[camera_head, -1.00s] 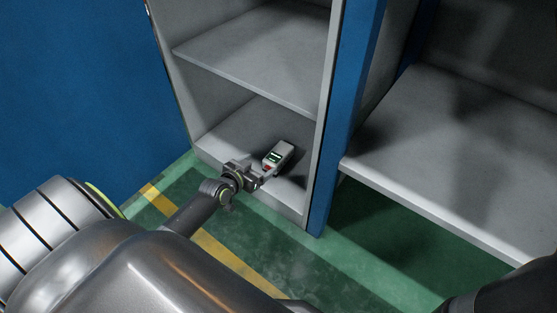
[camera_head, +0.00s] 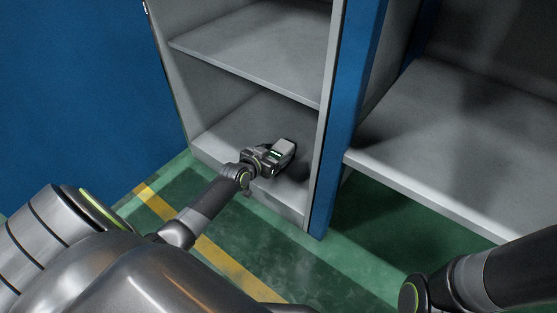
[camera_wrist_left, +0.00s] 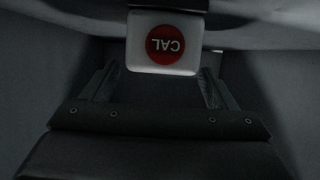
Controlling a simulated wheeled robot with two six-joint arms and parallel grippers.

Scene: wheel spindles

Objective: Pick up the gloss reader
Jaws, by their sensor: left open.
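The gloss reader (camera_head: 286,147) is a small pale grey device with a dark front part. It lies on the bottom shelf of the cabinet bay. My left gripper (camera_head: 272,157) reaches in over its near end and hides part of it. In the left wrist view the reader's white end (camera_wrist_left: 148,60), with a red button marked CAL, shows at the top middle. My left gripper's two fingers (camera_wrist_left: 160,72) are spread apart, one on either side of that end, with gaps between. My right gripper is out of view.
The bay has a middle shelf (camera_head: 255,55) above and a blue post (camera_head: 338,130) close on the right. A blue panel (camera_head: 80,90) stands at the left. Another grey shelf (camera_head: 460,140) is at the right. The green floor in front is clear.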

